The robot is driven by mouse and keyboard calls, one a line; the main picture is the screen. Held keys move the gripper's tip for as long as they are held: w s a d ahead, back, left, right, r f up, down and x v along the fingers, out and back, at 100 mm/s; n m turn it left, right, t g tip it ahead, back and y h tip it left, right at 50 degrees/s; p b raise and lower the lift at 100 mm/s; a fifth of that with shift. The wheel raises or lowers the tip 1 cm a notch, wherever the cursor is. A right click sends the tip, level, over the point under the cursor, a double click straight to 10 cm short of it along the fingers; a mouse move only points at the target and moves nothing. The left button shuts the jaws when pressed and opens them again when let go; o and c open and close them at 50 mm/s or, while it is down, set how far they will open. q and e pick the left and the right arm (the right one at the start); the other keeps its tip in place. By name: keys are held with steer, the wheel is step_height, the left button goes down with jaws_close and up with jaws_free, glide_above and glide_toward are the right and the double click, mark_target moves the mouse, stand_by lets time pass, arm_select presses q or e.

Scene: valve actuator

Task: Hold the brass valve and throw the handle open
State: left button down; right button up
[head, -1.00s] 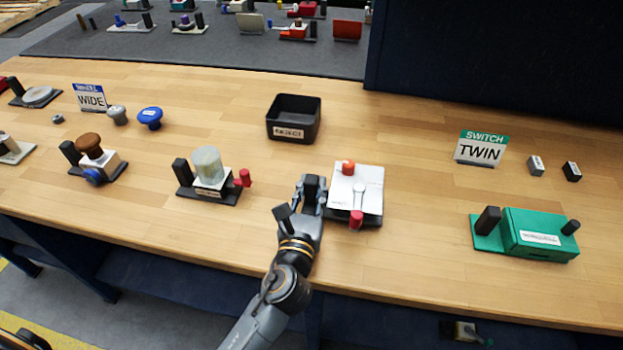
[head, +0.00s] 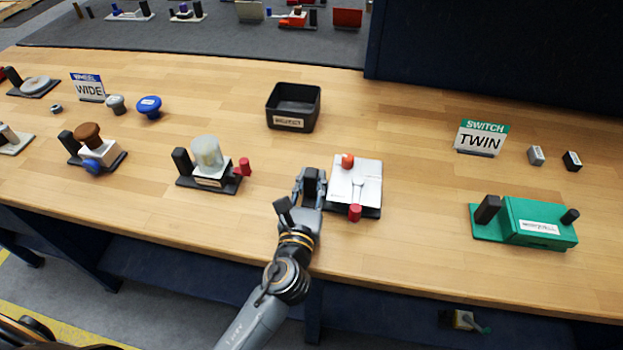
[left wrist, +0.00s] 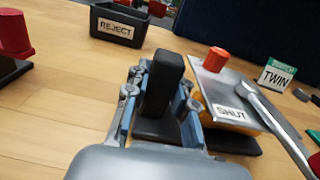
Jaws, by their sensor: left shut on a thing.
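The valve unit (head: 368,184) stands near the front of the bench, with a pale plate on a dark base. In the left wrist view a strip of brass-yellow body (left wrist: 207,108) shows beneath the plate, beside a "SHUT" label (left wrist: 231,114). The metal lever handle (left wrist: 262,105) lies across the plate; its red knob (head: 355,213) points to the front. An orange-red peg (head: 347,161) stands at the plate's far edge. My left gripper (head: 311,184) is shut on the unit's upright black post (left wrist: 162,85), left of the plate and apart from the lever.
A black "REJECT" box (head: 293,107) stands behind. A unit with a clear cylinder (head: 208,160) and red knob is to the left. A green switch box (head: 538,222) and a "TWIN" sign (head: 481,138) are to the right. Bench between valve and green box is clear.

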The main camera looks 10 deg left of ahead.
arm_select(q)
steer(key=shift+f, duration=0.3)
stand_by(0.6)
steer(key=shift+r, duration=0.4)
stand_by(1.7)
steer(key=c, duration=1)
jaws_free()
steer(key=shift+c, duration=0.2)
steer(key=shift+s, duration=0.15)
steer(key=shift+s+f, duration=0.1)
steer(key=shift+s, duration=0.2)
steer(key=s, duration=1.1)
steer(key=shift+s, duration=0.15)
steer(key=shift+d, duration=0.1)
